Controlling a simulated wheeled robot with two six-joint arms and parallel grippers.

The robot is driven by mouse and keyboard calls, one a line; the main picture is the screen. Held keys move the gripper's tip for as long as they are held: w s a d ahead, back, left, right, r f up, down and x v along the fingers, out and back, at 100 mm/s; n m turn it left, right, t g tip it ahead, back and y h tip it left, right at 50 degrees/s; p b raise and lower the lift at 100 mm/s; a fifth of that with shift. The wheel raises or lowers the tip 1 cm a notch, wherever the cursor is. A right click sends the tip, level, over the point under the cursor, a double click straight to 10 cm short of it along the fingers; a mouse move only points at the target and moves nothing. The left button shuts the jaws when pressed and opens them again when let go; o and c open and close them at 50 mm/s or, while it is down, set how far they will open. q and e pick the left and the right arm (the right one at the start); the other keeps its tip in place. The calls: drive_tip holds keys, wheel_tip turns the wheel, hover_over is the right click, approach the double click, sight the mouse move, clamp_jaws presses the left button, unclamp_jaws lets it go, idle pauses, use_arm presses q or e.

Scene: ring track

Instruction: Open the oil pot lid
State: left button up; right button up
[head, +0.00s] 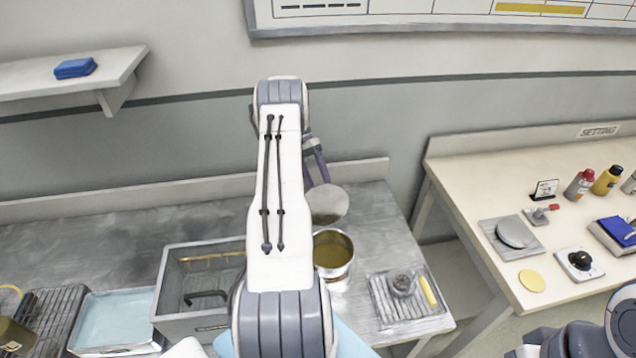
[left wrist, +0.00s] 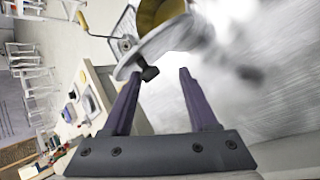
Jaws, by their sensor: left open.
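The oil pot (head: 333,272) stands on the grey metal table, its mouth uncovered and golden inside. Its round metal lid (head: 327,204) is off the mouth, behind the pot, and looks tilted up. In the left wrist view the lid (left wrist: 160,42) lies beside the pot's golden inside (left wrist: 158,12), with a black knob (left wrist: 150,73) on it. My left gripper (head: 317,160) is behind the lid, partly hidden by my arm. In the wrist view its purple fingers (left wrist: 160,74) are open, with the knob near the fingertips, closer to the left finger. My right gripper is not visible.
A grey bin (head: 185,325) and a blue-filled tray (head: 115,318) stand left of the pot. A rack (head: 408,312) with a small metal item and yellow-handled tool is right. A gap separates the beige table (head: 470,170), which holds bottles and plates. A wall shelf (head: 60,80) is upper left.

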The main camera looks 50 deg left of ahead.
use_arm(q)
drive_tip(key=shift+a+r, duration=0.1)
drive_tip(key=b+v, duration=0.1)
drive_tip(key=v, duration=0.6)
drive_tip(key=shift+b, duration=0.4)
drive_tip(key=shift+r, duration=0.1)
